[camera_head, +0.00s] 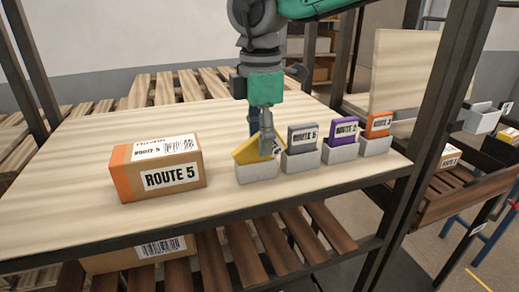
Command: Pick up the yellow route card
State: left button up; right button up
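The yellow route card (244,152) is tilted at the leftmost small white holder (257,173), its lower part hidden by the holder's front. My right gripper (266,143) reaches down from above, with one finger in front of the card, covering part of its face and label. It appears shut on the card, though the far finger is mostly hidden. I cannot tell whether the card's bottom edge is still resting in the holder. My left gripper is not in view.
A grey card (302,138), a purple card (343,132) and an orange card (378,124) stand in white holders to the right. A ROUTE 5 box (160,167) sits to the left on the wooden table (75,200). A dark post (432,120) rises at the right.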

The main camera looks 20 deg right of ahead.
grip_shut()
